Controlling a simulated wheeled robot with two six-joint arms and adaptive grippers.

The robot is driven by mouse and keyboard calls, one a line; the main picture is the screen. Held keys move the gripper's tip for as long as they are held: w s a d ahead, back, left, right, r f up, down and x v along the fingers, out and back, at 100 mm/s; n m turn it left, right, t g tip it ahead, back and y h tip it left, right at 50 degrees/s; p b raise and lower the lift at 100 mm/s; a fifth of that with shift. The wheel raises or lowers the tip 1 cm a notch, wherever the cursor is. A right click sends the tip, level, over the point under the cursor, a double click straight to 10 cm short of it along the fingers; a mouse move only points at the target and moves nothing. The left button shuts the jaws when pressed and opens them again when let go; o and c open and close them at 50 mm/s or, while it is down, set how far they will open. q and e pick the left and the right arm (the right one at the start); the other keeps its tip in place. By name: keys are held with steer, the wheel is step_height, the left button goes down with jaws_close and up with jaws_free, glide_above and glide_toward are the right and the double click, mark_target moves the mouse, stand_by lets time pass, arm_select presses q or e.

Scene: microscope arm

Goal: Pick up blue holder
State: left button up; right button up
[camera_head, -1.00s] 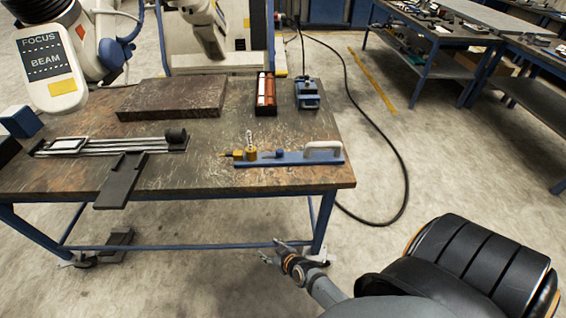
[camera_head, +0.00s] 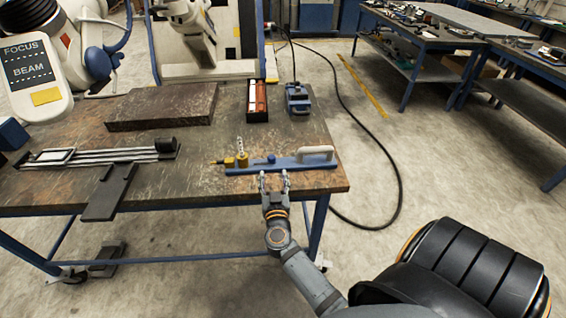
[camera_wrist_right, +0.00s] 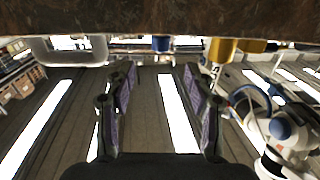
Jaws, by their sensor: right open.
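A long flat blue holder (camera_head: 275,167) lies along the table's front right edge. It carries a white handle (camera_head: 316,153) at its right end, a small blue knob (camera_head: 271,159) near the middle and brass fittings (camera_head: 240,160) at its left end. My right gripper (camera_head: 274,181) is just in front of the holder by the table's front edge, fingers open and pointing at it. In the right wrist view the open fingers (camera_wrist_right: 160,90) have nothing between them. The handle (camera_wrist_right: 70,50), knob (camera_wrist_right: 161,44) and brass fittings (camera_wrist_right: 222,49) show there, upside down. My left gripper is out of view.
The table (camera_head: 215,185) has a dark slab (camera_head: 163,107), a black tray with red and white tubes (camera_head: 257,100), a blue device (camera_head: 298,98) and a rail assembly (camera_head: 95,154). A FOCUS/BEAM panel (camera_head: 35,75) hangs at upper left. Bare tabletop lies behind the holder.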

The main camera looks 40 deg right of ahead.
mark_target(272, 160)
steer(key=x, duration=0.3)
steer(key=shift+w+f, duration=0.1)
steer(key=shift+w, duration=0.05)
steer(key=shift+w+d, duration=0.25)
steer(key=shift+w, duration=0.1)
steer(key=b+x, duration=0.1)
steer(key=x, duration=0.3)
steer(key=shift+w+d, duration=0.1)
steer(key=shift+w, duration=0.1)
steer(key=shift+s, duration=0.1)
steer(key=shift+c, duration=1.1)
jaws_close()
steer(key=shift+r, duration=0.25)
